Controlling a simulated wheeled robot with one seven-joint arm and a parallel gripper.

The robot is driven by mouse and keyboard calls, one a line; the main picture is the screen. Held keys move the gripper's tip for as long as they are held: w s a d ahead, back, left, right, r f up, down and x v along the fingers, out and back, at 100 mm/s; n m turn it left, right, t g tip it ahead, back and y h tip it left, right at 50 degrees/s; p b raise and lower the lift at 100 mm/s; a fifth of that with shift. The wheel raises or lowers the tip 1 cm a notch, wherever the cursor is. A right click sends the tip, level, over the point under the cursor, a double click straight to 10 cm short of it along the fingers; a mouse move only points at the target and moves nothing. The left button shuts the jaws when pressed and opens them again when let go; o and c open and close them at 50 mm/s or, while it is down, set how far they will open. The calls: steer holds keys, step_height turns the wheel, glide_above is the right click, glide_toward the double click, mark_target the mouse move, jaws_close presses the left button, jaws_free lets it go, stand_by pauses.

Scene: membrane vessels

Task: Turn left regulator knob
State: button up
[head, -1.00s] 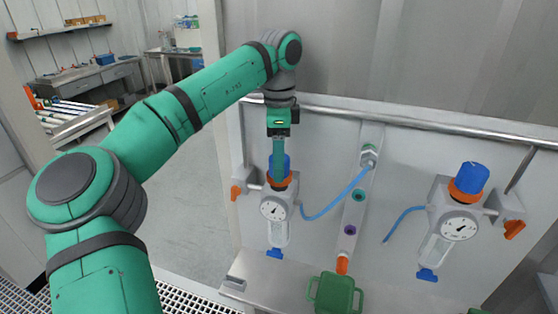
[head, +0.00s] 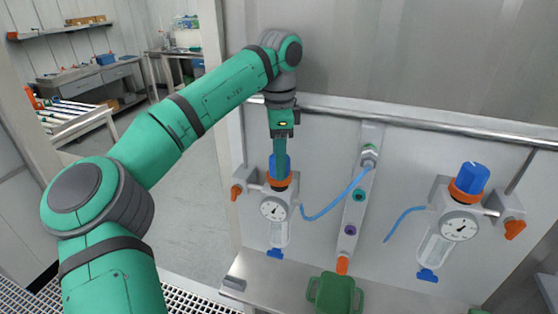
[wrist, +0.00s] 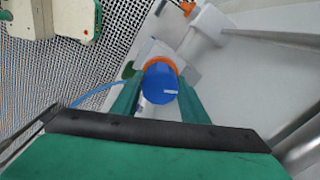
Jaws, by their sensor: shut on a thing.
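The left regulator (head: 273,209) is mounted on the pale panel, with a round gauge, an orange collar and a blue knob on top. Its blue knob (head: 286,162) is partly hidden behind my gripper in the head view. My gripper (head: 280,176) points down over the knob and is shut on it. In the wrist view the round blue knob (wrist: 161,84) sits between the two green fingers of my gripper (wrist: 157,98). A white mark on the knob's top points to the right there. The orange collar (wrist: 160,62) shows behind it.
A second regulator (head: 459,225) with a blue knob (head: 470,178) is on the right. A blue hose (head: 337,199) runs from the left regulator to a central manifold (head: 357,195). A metal rail (head: 405,119) crosses above. A green container (head: 335,293) stands below on the ledge.

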steer(key=n, duration=0.6)
steer(key=shift+n, duration=0.4)
steer(key=n, duration=0.6)
steer(key=shift+n, duration=0.3)
steer(key=o, duration=1.1)
steer(key=shift+c, duration=0.2)
step_height(320, 180, up, 11)
steer(key=shift+f, duration=0.1)
